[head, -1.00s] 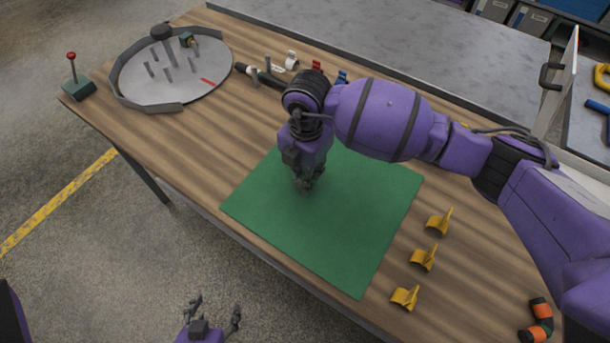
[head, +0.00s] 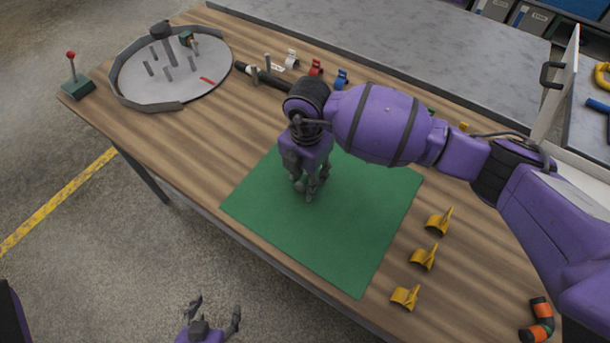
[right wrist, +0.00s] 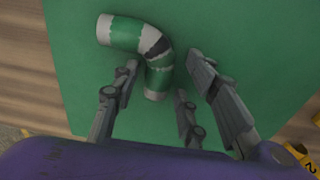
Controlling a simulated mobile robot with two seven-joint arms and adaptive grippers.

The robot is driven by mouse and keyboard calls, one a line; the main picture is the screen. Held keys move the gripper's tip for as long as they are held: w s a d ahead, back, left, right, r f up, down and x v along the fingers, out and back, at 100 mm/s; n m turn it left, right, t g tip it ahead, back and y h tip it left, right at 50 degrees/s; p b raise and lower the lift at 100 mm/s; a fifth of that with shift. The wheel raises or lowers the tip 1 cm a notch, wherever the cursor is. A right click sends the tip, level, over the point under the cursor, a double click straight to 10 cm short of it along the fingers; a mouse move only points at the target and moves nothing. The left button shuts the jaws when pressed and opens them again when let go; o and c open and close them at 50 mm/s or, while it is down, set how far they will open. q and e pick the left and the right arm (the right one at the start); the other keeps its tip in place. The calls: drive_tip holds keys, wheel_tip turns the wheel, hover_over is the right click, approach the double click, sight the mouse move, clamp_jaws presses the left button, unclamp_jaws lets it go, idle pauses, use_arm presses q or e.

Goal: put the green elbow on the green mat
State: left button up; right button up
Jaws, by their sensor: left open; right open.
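The green elbow (right wrist: 158,76), a bent pipe piece with pale ends and a dark band, lies on the green mat (right wrist: 245,45) in the right wrist view. My right gripper (right wrist: 160,80) is open, with its fingers on either side of the elbow's lower end and not closed on it. In the head view my right gripper (head: 309,190) is over the middle of the green mat (head: 340,235), and the elbow is hidden behind it. My left gripper (head: 212,318) is open and empty at the bottom of the head view, off the table.
Several yellow clips (head: 423,258) stand right of the mat. An orange and black elbow (head: 538,320) lies at the lower right. A round tray with pegs (head: 190,85) and a red-knobbed lever (head: 75,80) are at the far left. A dark hose (head: 268,78) lies near coloured clips.

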sight(306, 178)
wheel_tip(306, 178, up, 12)
drive_tip(key=shift+p, duration=0.4)
drive_tip(key=shift+d, duration=0.1)
idle(0.4)
